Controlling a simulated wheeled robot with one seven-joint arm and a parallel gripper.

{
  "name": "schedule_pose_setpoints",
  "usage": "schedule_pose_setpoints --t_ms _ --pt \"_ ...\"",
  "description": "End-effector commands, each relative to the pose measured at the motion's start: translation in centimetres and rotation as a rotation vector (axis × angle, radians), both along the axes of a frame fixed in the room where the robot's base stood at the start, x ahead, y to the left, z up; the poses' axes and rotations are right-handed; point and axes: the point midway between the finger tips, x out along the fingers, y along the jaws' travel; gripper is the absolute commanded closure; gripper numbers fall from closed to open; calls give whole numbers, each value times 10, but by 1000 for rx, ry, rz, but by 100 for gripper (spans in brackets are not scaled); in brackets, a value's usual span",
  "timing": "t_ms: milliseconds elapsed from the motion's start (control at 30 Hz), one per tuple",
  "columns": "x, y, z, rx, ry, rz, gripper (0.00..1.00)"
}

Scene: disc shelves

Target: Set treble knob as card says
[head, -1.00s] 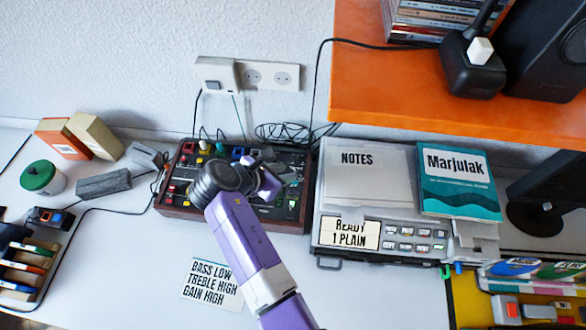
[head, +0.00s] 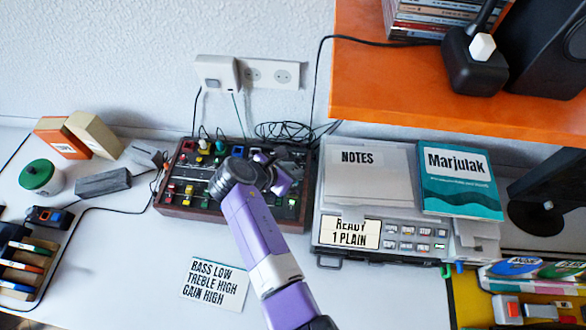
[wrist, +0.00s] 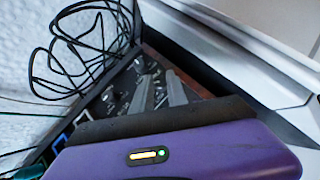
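The card (head: 216,283) lies on the desk in front of the mixer and reads BASS LOW, TREBLE HIGH, GAIN HIGH. The mixer (head: 172,208) is a dark panel with a wooden frame, several coloured sliders and knobs. My gripper (head: 290,163) is over the panel's back right part, and my arm hides the panel's middle. In the wrist view my gripper's two grey fingers (wrist: 160,92) point down at the panel with a gap between them. Dark knobs (wrist: 110,95) are close beside them. I cannot tell which knob is treble, or its setting.
A grey case (head: 330,215) with a NOTES sheet and a teal book (head: 458,180) stands right of the mixer. An orange shelf (head: 420,110) overhangs the back right. Loose black cables (head: 285,130) lie behind the mixer.

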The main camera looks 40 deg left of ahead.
Motion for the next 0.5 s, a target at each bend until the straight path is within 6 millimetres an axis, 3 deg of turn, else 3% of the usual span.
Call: schedule_pose_setpoints --t_ms 167,500 --pt "0 2 -3 -2 1 -36 100" --pt "2 5 -6 0 -1 -296 100"
